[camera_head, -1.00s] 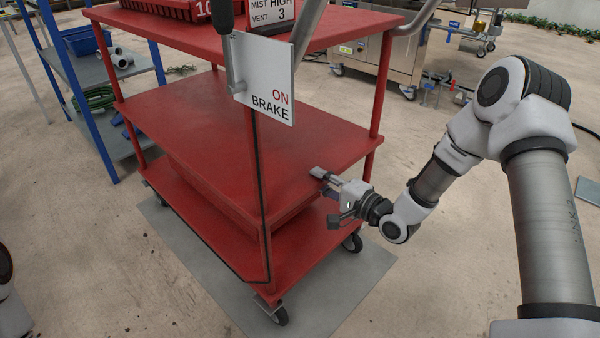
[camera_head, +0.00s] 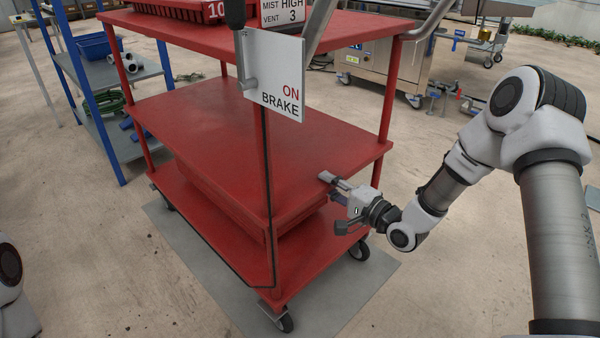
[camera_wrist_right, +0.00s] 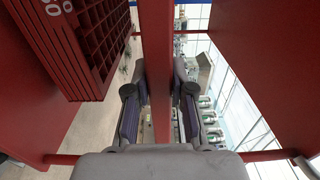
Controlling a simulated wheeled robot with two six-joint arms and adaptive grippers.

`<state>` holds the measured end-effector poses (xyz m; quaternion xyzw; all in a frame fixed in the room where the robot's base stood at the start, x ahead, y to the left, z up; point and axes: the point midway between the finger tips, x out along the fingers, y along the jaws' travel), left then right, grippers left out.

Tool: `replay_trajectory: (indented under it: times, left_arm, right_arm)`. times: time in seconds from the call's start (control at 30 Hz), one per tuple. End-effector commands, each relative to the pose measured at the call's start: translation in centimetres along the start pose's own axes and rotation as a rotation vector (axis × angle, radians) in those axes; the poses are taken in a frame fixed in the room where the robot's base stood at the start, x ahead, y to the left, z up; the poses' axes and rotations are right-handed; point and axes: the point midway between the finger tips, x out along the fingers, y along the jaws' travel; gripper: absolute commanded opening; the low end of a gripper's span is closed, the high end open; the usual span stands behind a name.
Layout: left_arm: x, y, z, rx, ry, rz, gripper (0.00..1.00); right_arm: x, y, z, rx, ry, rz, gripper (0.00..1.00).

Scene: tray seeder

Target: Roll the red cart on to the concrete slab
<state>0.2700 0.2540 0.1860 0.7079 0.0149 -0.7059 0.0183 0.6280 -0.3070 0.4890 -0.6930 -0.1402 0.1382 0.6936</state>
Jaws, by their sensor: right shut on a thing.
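The red cart (camera_head: 215,122) stands upright on its wheels, with a sign on its near post reading ON BRAKE (camera_head: 278,85). The flat grey concrete slab (camera_head: 350,297) lies under it. The near and right wheels appear to be over the slab, and the left wheel is by its left edge. My right gripper (camera_head: 330,180) is shut on the right edge of the cart's middle shelf. In the right wrist view, the red shelf edge (camera_wrist_right: 157,60) runs between its fingers. My left gripper is out of view.
A blue-framed rack (camera_head: 90,125) with a blue bin stands at the left, close to the cart. A steel machine (camera_head: 385,65) stands behind the cart. A red tray (camera_head: 190,8) sits on the cart's top.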

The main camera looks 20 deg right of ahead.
Motion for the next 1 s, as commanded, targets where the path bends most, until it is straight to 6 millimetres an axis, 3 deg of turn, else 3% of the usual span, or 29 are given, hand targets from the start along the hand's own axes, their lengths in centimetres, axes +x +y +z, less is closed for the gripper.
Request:
replay_trajectory:
  times: [0.17,0.2,0.27,0.77,1.0]
  left_arm:
    - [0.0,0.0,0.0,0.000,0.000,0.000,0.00]
    - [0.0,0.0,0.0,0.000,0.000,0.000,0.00]
    - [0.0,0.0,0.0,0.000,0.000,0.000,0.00]
    - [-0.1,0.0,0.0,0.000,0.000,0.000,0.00]
    - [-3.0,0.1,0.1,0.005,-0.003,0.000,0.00]
  right_arm:
    - [0.1,-0.3,0.0,-0.003,0.000,-0.007,0.00]
    - [0.0,-0.2,0.0,-0.003,0.000,-0.006,0.33]
    - [0.0,-0.2,0.0,-0.002,0.000,-0.004,0.50]
    - [-0.2,0.1,0.0,0.002,0.001,0.004,0.50]
    - [-4.0,-0.4,-0.1,0.008,0.005,0.006,0.50]
